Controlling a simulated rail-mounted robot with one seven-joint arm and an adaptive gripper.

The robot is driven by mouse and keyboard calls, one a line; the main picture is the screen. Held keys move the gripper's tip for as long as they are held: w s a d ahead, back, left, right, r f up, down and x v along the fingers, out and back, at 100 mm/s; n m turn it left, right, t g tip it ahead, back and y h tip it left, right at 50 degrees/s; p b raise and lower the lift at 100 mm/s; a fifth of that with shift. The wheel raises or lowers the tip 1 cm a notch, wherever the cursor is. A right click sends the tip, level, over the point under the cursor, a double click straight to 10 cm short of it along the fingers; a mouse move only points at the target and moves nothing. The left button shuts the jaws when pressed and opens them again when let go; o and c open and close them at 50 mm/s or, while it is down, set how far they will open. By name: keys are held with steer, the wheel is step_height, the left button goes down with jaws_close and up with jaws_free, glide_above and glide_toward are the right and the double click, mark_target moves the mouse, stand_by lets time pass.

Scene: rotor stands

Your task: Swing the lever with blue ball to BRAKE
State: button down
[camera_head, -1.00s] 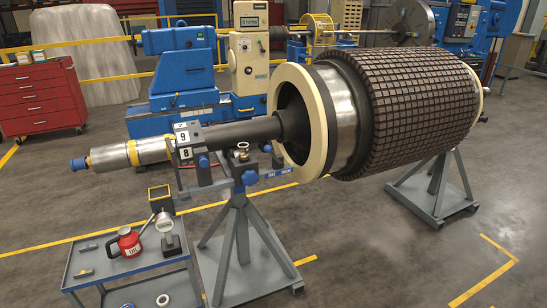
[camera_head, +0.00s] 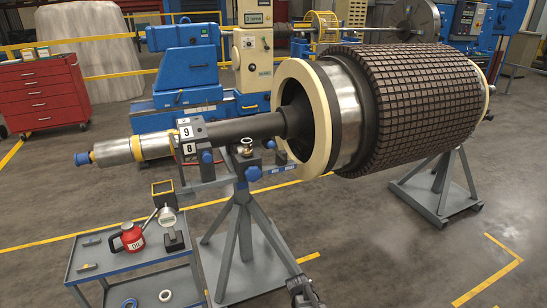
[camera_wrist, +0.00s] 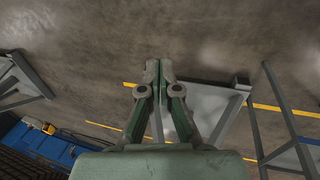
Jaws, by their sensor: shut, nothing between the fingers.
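A rotor with a long dark shaft (camera_head: 245,129) rests on a grey stand (camera_head: 243,225). The stand's head carries blue round parts: one on the left (camera_head: 207,157), one in the middle (camera_head: 252,173) and a small one on the right (camera_head: 270,144). I cannot tell which is the lever's blue ball. A blue plate with white lettering (camera_head: 280,167) sits right of the head; its words are too small to read.
A grey cart (camera_head: 135,262) with a red can (camera_head: 131,238) and small tools stands left of the stand. The rotor's ridged body (camera_head: 425,105) fills the upper right, above a second stand (camera_head: 437,190). Floor right of the near stand is clear.

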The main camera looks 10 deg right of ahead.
steer(key=w+d+r+n+t+h, duration=0.1)
steer(key=w+d+r+n+t, duration=0.2)
steer(key=w+r, duration=0.6)
steer(key=w+d+r+n+t+h, duration=0.1)
steer(key=w+d+r+n+t, duration=0.2)
steer(key=w+r, duration=0.55)
steer(key=w+d+r+n+t+h, duration=0.15)
steer(key=w+d+r+t, duration=0.35)
steer(key=w, duration=0.6)
steer(key=w+a+r+n+t+y, duration=0.2)
steer(key=w+r+n, duration=0.25)
steer(key=r, duration=0.25)
steer(key=w+a+r+n+t+y, duration=0.1)
steer(key=w+a+r+n+t, duration=0.15)
steer(key=w+r+n, duration=0.4)
steer(key=a+r+n+t+y, duration=0.1)
steer(key=a+r+n+y, duration=0.3)
steer(key=a+n+y, duration=0.1)
steer(key=shift+s+a+r+n+t+b, duration=0.3)
steer(key=shift+a+n, duration=0.25)
steer(key=shift+a, duration=0.25)
steer(key=shift+w+y, duration=0.15)
steer(key=shift+y, duration=0.1)
